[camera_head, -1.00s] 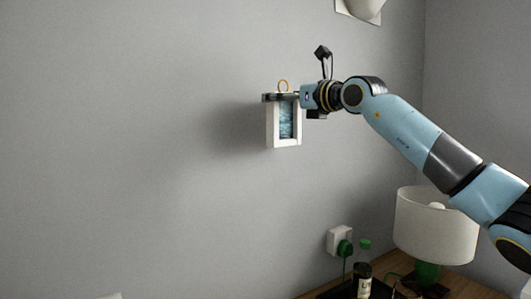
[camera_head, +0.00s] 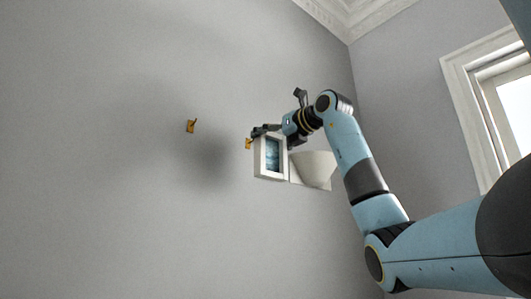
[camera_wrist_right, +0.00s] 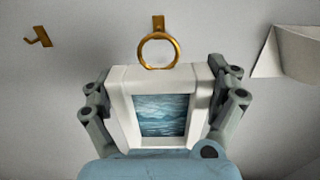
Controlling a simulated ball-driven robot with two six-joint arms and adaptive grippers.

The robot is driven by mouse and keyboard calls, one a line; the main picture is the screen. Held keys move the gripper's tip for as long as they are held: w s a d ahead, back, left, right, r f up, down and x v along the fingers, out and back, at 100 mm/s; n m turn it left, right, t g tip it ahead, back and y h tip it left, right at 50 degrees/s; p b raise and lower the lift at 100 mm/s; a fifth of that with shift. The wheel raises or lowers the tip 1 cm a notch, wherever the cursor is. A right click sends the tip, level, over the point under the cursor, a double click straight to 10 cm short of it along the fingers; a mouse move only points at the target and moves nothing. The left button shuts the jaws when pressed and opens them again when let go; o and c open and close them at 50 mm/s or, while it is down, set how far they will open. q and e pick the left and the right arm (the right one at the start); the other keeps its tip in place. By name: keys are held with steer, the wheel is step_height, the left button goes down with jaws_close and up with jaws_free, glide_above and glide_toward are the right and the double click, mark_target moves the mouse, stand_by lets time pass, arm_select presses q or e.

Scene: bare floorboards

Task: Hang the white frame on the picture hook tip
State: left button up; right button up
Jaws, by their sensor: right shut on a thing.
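The white frame (camera_head: 258,160) holds a blue picture and hangs upright in my right gripper (camera_head: 268,132), off the floor near the grey wall. In the wrist view the fingers of my right gripper (camera_wrist_right: 160,108) are shut on both sides of the frame (camera_wrist_right: 155,76). A brass ring stands up from the frame's top edge (camera_wrist_right: 158,50). One brass hook (camera_head: 248,144) is close to the frame's left side; it appears just above the ring in the wrist view (camera_wrist_right: 158,21). A second brass hook (camera_head: 191,126) is farther left, also in the wrist view (camera_wrist_right: 38,37). Ring and hook contact cannot be told.
A white wall lamp (camera_head: 313,167) is right behind the frame; its backing plate also shows in the wrist view (camera_wrist_right: 289,52). A window (camera_head: 495,95) is on the right wall. The wall to the left of the hooks is bare.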

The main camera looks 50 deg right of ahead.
mark_target(247, 155)
steer(key=shift+w+d+f+p, duration=0.15)
steer(key=shift+w+p, duration=0.4)
steer(key=shift+w, duration=1.05)
steer(key=shift+w+d+f+p, duration=0.15)
steer(key=shift+w+p, duration=0.4)
steer(key=shift+w, duration=1.05)
steer(key=shift+w+d+f, duration=0.1)
steer(key=shift+w+f, duration=0.2)
steer(key=shift+w, duration=0.2)
steer(key=shift+w+d+f, duration=0.1)
steer(key=shift+w+f, duration=0.15)
steer(key=shift+w, duration=0.2)
steer(key=o, duration=1)
steer(key=shift+o, duration=0.2)
steer(key=s, duration=0.7)
steer(key=s+a, duration=0.1)
steer(key=s, duration=0.2)
steer(key=shift+s, duration=0.35)
steer(key=shift+s+a, duration=0.25)
steer(key=shift+s, duration=0.35)
